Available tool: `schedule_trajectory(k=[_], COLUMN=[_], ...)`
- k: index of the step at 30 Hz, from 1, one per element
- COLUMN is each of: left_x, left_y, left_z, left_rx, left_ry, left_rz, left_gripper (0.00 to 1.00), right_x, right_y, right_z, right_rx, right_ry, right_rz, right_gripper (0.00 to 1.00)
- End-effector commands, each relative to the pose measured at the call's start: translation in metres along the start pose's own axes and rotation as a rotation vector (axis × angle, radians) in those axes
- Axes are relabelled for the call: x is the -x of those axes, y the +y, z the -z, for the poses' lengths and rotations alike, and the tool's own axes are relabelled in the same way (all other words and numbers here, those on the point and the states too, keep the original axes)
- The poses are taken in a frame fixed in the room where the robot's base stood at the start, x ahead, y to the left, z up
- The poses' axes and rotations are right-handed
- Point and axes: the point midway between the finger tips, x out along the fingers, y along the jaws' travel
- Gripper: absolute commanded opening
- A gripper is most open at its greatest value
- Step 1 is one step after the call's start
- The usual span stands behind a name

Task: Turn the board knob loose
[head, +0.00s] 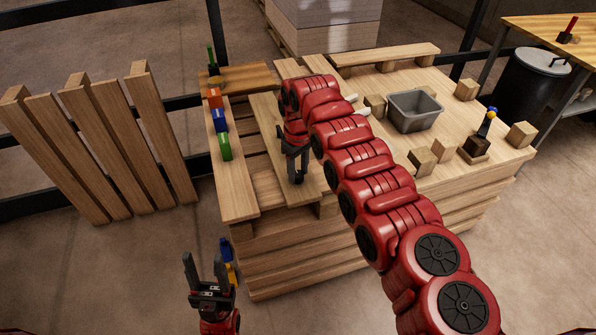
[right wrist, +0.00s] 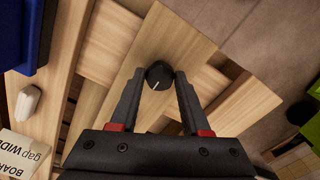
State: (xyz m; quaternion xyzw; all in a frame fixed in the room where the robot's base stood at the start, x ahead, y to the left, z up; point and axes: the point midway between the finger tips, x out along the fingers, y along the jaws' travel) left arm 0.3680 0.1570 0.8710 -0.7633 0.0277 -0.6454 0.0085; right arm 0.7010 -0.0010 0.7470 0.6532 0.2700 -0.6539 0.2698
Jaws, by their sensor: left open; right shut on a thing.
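The board knob (right wrist: 158,76) is a black round knob with a white pointer line, on a pale wooden board (right wrist: 185,40) in the right wrist view. My right gripper (right wrist: 158,84) has a finger on each side of the knob and is shut on it. In the head view my right gripper (head: 296,178) points down onto the board (head: 268,125) on the pallet, and the knob is hidden there. My left gripper (head: 205,268) is open and empty, low in front of the pallet's left side.
Orange, blue and green blocks (head: 220,122) sit along the left plank. A grey bin (head: 415,110) and several wooden blocks (head: 423,161) stand on the right of the pallet top. A slatted wooden panel (head: 105,145) leans at the left. A printed label (right wrist: 22,155) shows near the wrist.

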Motion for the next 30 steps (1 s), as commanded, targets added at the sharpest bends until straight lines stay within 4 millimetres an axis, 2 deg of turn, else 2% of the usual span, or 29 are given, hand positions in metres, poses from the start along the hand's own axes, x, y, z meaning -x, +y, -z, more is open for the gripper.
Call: schedule_trajectory(k=[15, 16, 20, 21, 30], left_x=[0.0006, 0.0006, 0.0006, 0.0006, 0.0005], left_y=[0.0, 0.0, 0.0, 0.0, 0.0], left_z=[0.0, -0.0001, -0.0001, 0.0, -0.0001], left_rx=[0.0, 0.0, 0.0, 0.0, 0.0], left_ry=[0.0, 0.0, 0.0, 0.0, 0.0], left_rz=[0.0, 0.0, 0.0, 0.0, 0.0], left_gripper=[0.5, 0.5, 0.5, 0.5, 0.5], right_x=[0.0008, 0.0008, 0.0007, 0.0006, 0.0022], right_y=[0.0007, 0.0007, 0.0005, 0.0005, 0.0004], right_z=[0.0004, 0.0004, 0.0004, 0.0003, 0.0004], right_rx=[0.018, 0.018, 0.018, 0.017, 0.017], right_ry=[0.002, 0.002, 0.002, 0.001, 0.001], right_rz=[-0.002, -0.002, -0.001, -0.001, -0.001], right_gripper=[0.0, 0.5, 0.74, 0.77, 0.77])
